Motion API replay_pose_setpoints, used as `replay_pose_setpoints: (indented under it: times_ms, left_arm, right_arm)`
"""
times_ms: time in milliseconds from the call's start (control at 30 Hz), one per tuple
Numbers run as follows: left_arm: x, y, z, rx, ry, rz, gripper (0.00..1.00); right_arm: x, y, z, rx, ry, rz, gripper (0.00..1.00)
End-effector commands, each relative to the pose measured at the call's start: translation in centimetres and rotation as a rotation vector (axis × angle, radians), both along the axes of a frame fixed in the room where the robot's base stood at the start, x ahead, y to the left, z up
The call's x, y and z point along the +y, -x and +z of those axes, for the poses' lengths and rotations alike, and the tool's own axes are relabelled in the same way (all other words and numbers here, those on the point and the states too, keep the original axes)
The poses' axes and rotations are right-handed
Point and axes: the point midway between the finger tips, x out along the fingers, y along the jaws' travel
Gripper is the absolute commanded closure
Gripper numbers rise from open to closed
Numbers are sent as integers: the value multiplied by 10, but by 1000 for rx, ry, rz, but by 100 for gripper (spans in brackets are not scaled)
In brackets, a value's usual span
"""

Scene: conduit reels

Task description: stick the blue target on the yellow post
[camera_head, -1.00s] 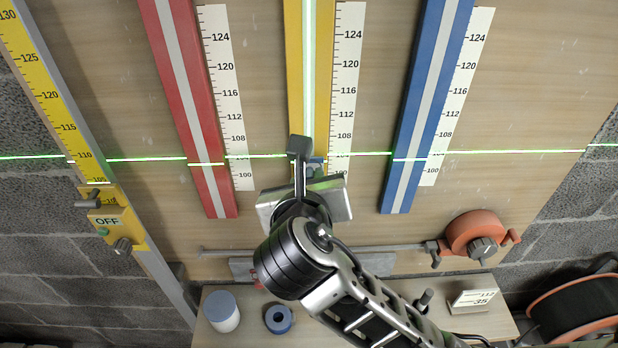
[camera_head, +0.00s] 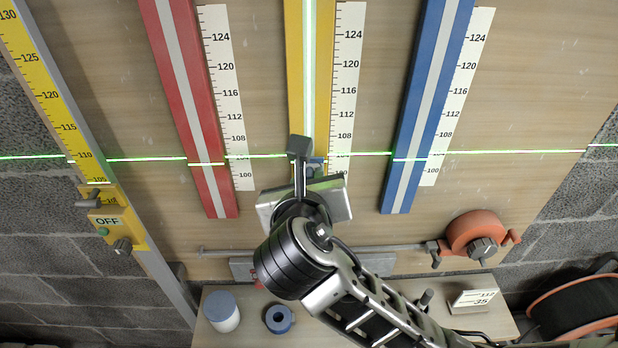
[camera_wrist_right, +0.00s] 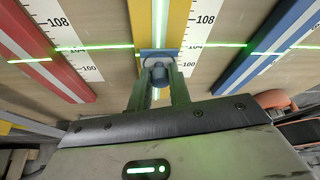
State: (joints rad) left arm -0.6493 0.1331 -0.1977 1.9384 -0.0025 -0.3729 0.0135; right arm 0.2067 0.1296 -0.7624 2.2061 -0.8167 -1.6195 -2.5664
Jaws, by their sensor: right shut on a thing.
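The yellow post (camera_head: 295,70) with a pale centre strip stands in the middle of the panel; it also shows in the right wrist view (camera_wrist_right: 178,22). My right gripper (camera_wrist_right: 159,80) is shut on the blue target (camera_wrist_right: 158,56), at the lower part of the yellow post. The target lies across the post's width just below the green laser line; whether it touches the post I cannot tell. In the head view the target (camera_head: 316,162) is mostly hidden behind my right gripper (camera_head: 308,165). My left gripper is not in view.
A red post (camera_head: 190,110) and a blue post (camera_head: 425,110) flank the yellow one, with white scales alongside. An orange reel (camera_head: 475,235) sits right.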

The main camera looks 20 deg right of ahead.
Motion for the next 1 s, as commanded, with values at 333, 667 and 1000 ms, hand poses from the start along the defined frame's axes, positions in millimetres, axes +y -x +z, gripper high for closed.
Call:
replay_pose_setpoints:
  times_ms: [333,667,1000]
  left_arm:
    - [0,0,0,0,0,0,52]
    - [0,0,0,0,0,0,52]
    - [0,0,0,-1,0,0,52]
  right_arm:
    - [-1,-4,0,-1,0,0,100]
    - [-2,-8,0,-1,0,0,100]
    - [-3,-10,0,-2,1,0,100]
